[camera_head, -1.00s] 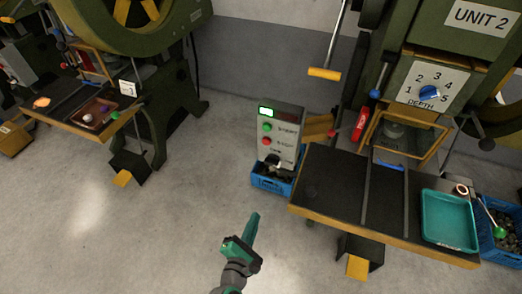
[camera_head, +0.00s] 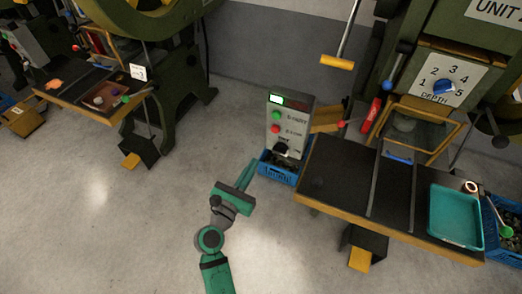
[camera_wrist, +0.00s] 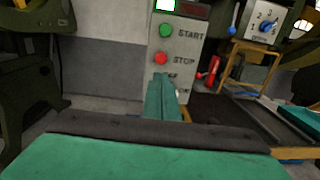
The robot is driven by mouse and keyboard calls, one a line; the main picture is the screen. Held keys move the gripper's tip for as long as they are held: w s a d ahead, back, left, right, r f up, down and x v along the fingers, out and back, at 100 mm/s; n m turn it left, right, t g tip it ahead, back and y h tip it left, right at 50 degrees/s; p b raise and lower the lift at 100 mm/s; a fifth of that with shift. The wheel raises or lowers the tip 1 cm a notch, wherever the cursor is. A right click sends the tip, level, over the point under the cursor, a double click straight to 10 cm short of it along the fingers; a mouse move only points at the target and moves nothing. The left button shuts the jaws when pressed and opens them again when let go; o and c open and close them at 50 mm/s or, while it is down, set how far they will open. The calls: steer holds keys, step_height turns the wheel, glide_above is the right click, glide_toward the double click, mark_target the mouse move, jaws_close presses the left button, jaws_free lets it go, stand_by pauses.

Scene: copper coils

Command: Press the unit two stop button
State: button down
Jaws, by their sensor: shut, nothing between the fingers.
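The grey control box (camera_head: 299,118) stands left of the unit two press. It carries a green start button (camera_head: 276,115), a red stop button (camera_head: 274,129) below it and a dark knob (camera_head: 281,147) lower down. In the wrist view the stop button (camera_wrist: 161,58) shows its STOP label, under the start button (camera_wrist: 166,30). My gripper (camera_head: 248,175) is shut and empty, in front of and below the box, apart from the buttons. In the wrist view its closed fingertips (camera_wrist: 162,82) appear just below the stop button and hide part of the lower panel.
The unit two press has a dark work table (camera_head: 335,180) with a teal tray (camera_head: 456,214) on it. A blue crate (camera_head: 277,170) sits at the box's foot. Another press table (camera_head: 70,85) stands at the left. The floor between is clear.

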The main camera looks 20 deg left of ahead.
mark_target(275, 131)
steer(key=w, duration=0.9)
steer(key=w+d, duration=0.1)
steer(key=w, duration=0.3)
steer(key=shift+w+r, duration=0.15)
steer(key=shift+r, duration=0.05)
steer(key=shift+w, duration=0.1)
steer(key=shift+w, duration=0.35)
steer(key=shift+w+d+r, duration=0.1)
steer(key=shift+w, duration=0.25)
steer(key=shift+w+d, duration=0.2)
steer(key=shift+s+a, duration=0.1)
steer(key=shift+s, duration=0.6)
steer(key=s+a, duration=0.1)
steer(key=s, duration=1.2)
steer(key=shift+s+a+f, duration=0.15)
steer(key=shift+a+f, duration=0.1)
steer(key=shift+f, duration=0.1)
